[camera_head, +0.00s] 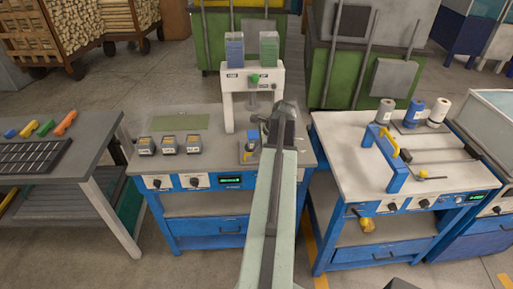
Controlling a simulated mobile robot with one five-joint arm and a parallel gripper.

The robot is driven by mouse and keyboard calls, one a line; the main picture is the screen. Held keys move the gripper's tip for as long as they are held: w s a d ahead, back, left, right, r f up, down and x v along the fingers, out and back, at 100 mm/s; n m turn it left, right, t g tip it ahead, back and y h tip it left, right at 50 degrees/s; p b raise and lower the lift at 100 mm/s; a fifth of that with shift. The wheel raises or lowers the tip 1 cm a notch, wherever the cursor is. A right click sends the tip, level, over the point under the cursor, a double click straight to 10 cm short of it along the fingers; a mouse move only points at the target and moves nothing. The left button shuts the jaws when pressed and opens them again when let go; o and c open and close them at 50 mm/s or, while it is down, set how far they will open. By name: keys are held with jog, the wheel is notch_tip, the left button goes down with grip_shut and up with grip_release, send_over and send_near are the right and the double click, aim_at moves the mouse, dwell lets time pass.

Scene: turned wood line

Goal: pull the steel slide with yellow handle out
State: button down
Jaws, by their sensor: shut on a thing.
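My gripper (267,128) is at the right front of the white press (252,78) on the middle bench. Its dark wrist and my pale arm cover much of this spot. The steel slide (246,158) is low at the press, with a blue part (251,142) standing over it and a small touch of yellow near it. My gripper is shut at the slide; the yellow handle in its grip is mostly hidden, and the exact contact cannot be seen.
Several grey-and-yellow boxes (168,144) and a green mat (181,122) lie left on the middle bench (218,150). The right bench (347,180) carries a blue frame with a yellow handle (390,142), rods and rolls. A gap separates the benches.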

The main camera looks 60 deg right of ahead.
jog(key=shift+s+a, duration=0.15)
jog(key=c, duration=1.5)
grip_release()
jog(key=shift+o, duration=0.2)
jog(key=shift+s+r+p, duration=0.15)
jog(key=shift+r+p, duration=0.35)
jog(key=p+v, duration=0.6)
jog(key=shift+s+r, duration=0.2)
jog(key=shift+r, duration=0.15)
